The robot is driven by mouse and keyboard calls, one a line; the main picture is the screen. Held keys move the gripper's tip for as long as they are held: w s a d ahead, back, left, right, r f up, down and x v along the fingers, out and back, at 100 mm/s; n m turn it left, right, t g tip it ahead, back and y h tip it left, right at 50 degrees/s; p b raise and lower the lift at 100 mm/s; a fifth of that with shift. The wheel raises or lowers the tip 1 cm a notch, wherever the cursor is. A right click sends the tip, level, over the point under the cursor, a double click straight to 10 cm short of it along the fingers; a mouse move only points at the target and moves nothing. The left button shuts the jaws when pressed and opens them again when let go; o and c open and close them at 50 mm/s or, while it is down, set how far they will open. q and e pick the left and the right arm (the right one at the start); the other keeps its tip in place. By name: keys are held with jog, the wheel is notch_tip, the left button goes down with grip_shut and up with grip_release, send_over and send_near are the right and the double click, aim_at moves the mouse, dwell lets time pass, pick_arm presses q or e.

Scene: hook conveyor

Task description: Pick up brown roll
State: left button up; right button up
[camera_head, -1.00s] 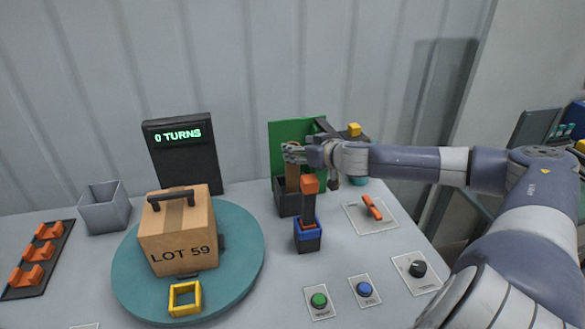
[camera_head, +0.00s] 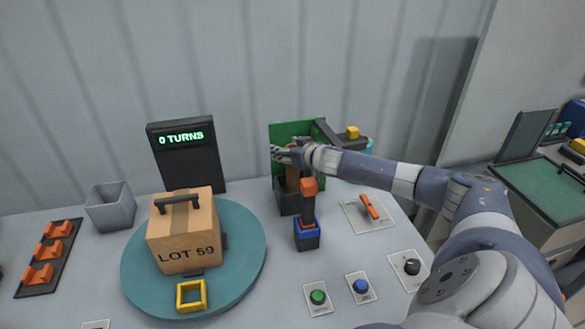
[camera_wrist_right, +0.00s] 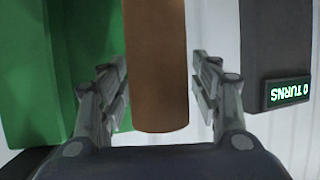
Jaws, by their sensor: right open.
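The brown roll (camera_wrist_right: 157,70) stands upright between the two open fingers of my right gripper (camera_wrist_right: 160,90) in the right wrist view. A gap shows on each side of it, so the fingers do not appear to touch it. In the head view the roll (camera_head: 292,180) stands in a dark holder (camera_head: 287,203) in front of a green panel (camera_head: 290,131), and is partly hidden. My right gripper (camera_head: 287,154) reaches in from the right at its upper end. My left gripper is not in view.
An orange-topped tool (camera_head: 308,190) stands in a blue and black holder (camera_head: 307,239) just in front of the roll. A cardboard box (camera_head: 184,240) sits on a teal turntable (camera_head: 245,265) to the left. Buttons (camera_head: 318,297) and a dial (camera_head: 411,267) lie at the front right.

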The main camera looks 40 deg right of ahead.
jog(key=shift+w, duration=0.1)
jog(key=c, duration=1.3)
jog(key=shift+c, duration=0.4)
